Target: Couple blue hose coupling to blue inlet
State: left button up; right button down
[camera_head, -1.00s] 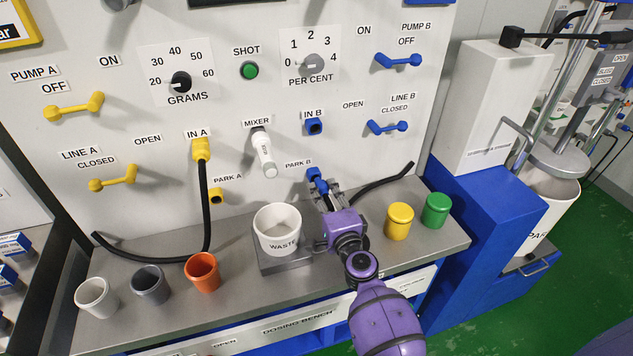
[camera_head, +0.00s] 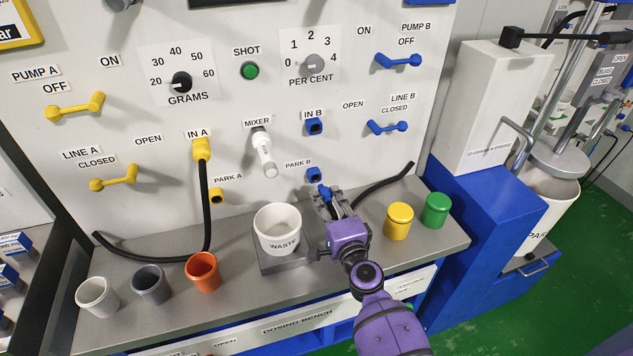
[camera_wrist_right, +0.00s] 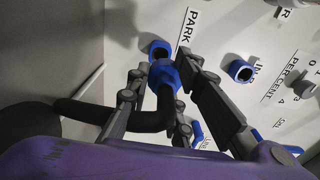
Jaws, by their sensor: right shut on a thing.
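The blue hose coupling (camera_head: 325,191) is in my right gripper (camera_head: 332,198), with its black hose (camera_head: 384,186) running off to the right. In the right wrist view the coupling (camera_wrist_right: 164,76) is between the fingers (camera_wrist_right: 160,88). The coupling is just in front of the blue PARK B port (camera_head: 313,174) and appears off it. In the wrist view that port (camera_wrist_right: 159,48) shows just beyond the coupling. The blue inlet, IN B (camera_head: 314,127), is an empty blue socket above PARK B; it also shows in the wrist view (camera_wrist_right: 240,70). My left gripper is out of view.
The white waste cup (camera_head: 277,230) stands left of my gripper on the bench. A yellow pot (camera_head: 399,221) and a green pot (camera_head: 435,211) stand to the right. The white mixer nozzle (camera_head: 264,153) sticks out left of IN B. The blue LINE B handle (camera_head: 388,127) is right of it.

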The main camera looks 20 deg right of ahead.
aim_at(328, 204)
jog(key=shift+s, duration=0.1)
jog(key=shift+s+d, duration=0.1)
jog(key=shift+s, duration=1.8)
